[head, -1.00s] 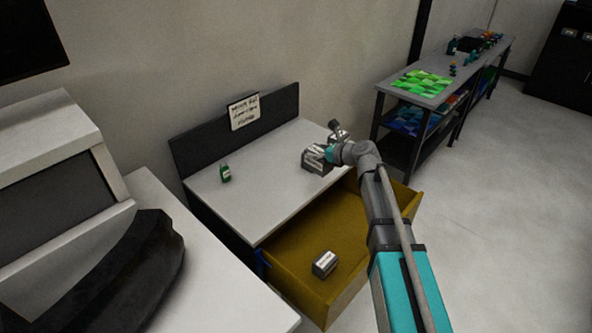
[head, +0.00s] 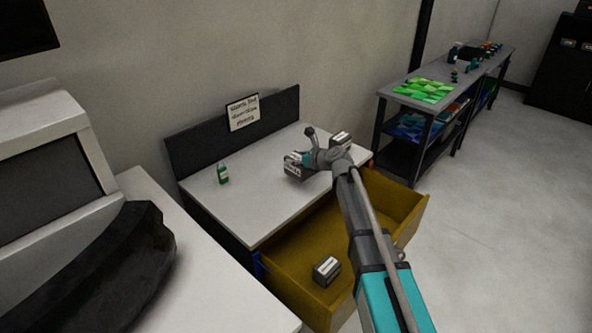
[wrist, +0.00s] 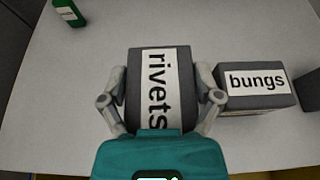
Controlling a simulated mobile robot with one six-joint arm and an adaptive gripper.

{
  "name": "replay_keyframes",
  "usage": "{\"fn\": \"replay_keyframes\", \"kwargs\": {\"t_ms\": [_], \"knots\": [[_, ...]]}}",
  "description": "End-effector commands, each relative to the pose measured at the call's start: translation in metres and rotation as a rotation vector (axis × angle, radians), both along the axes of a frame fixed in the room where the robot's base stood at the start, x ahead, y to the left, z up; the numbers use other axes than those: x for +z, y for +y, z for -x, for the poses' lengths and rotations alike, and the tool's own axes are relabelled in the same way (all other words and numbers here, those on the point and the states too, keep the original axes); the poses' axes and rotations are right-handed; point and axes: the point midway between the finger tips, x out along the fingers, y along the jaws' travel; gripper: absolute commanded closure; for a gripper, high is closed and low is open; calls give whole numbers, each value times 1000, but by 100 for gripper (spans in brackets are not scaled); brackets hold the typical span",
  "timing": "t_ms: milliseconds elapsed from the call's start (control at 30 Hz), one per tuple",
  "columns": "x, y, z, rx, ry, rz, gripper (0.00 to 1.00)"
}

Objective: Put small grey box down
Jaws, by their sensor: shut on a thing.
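My gripper (wrist: 162,95) is shut on a small grey box with a white "rivets" label (wrist: 158,80), one finger on each side of it. In the head view, this grey box (head: 292,169) is over the middle of the white tabletop (head: 240,215), partly covered by my gripper (head: 301,160). I cannot tell whether its underside touches the table. A second grey box labelled "bungs" (wrist: 257,80) sits just right of the gripper in the wrist view. A grey box (head: 341,139) also shows behind my arm in the head view.
A sign (head: 243,112) is on the dark back panel. The yellow drawer (head: 397,198) below is open, with another labelled grey box (head: 326,269) inside.

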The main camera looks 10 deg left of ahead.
Motion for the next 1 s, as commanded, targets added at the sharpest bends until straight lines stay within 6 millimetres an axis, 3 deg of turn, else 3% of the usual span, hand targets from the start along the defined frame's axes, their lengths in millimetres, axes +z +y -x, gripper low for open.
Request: {"fn": "replay_keyframes", "kwargs": {"t_ms": [367, 800, 1000], "knots": [[-3, 1, -1, 0, 0, 0, 75], [-36, 6, -4, -1, 0, 0, 75], [-40, 6, -4, -1, 0, 0, 75]]}}
